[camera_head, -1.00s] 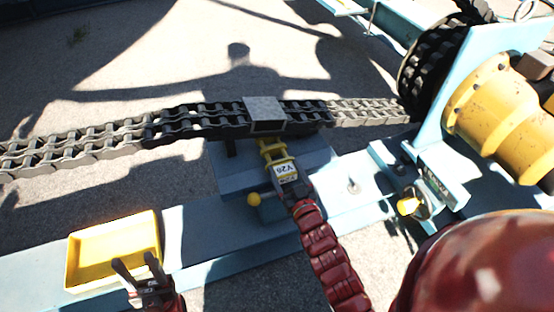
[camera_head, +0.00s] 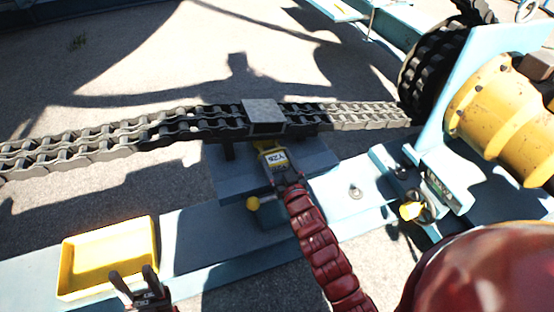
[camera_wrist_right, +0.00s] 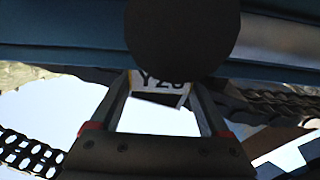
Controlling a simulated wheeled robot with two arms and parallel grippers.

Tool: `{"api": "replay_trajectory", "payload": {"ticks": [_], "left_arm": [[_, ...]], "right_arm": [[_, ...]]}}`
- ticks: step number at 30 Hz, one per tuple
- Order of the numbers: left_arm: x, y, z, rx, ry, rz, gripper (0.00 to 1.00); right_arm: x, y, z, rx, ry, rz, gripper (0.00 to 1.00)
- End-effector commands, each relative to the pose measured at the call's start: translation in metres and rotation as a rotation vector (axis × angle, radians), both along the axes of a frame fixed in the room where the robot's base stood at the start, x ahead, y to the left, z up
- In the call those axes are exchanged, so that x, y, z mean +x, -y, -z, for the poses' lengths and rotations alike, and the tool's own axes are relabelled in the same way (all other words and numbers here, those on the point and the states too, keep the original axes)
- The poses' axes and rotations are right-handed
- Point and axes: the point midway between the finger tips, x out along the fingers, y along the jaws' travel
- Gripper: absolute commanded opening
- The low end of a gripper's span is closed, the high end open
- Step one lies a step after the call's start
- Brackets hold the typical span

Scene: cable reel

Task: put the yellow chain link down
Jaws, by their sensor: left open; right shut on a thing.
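The yellow chain link (camera_head: 265,147) has a white label with dark lettering. It is just below a grey block (camera_head: 262,111) on the dark chain, and its far end is hidden under the block. My right gripper (camera_head: 282,176) is shut on the link's near end; I cannot tell whether the link touches the chain or the stand. In the right wrist view the labelled end (camera_wrist_right: 160,88) sits between the fingers. A dark round shape (camera_wrist_right: 180,35) hides what lies beyond it. My left gripper (camera_head: 134,277) is open and empty beside the yellow tray.
An empty yellow tray (camera_head: 152,240) sits on the pale blue beam at the left. The chain (camera_head: 75,147) runs across to a dark reel (camera_head: 428,75) at the right. A yellow drum (camera_head: 490,105) is at the right.

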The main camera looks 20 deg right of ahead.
Motion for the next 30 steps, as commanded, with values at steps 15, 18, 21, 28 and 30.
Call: {"api": "replay_trajectory", "payload": {"ticks": [15,18,21,28,30], "left_arm": [[0.0,0.0,0.0,0.0,0.001,0.0,0.5],[0.0,0.0,-0.003,-0.003,-0.001,0.0,0.5],[0.001,0.0,-0.008,-0.01,-0.006,0.0,0.5],[0.004,0.0,-0.021,-0.031,-0.022,0.001,0.5],[0.005,0.0,-0.024,-0.035,-0.026,0.002,0.5]], "right_arm": [[0.0,0.0,0.001,-0.001,0.001,0.0,1.0],[-0.004,0.0,-0.004,-0.001,0.0,0.0,1.0],[-0.02,0.001,-0.003,0.0,-0.005,0.001,1.0],[-0.069,0.003,-0.004,0.002,-0.006,0.002,1.0],[-0.083,0.003,-0.004,0.001,-0.003,0.002,1.0]]}}
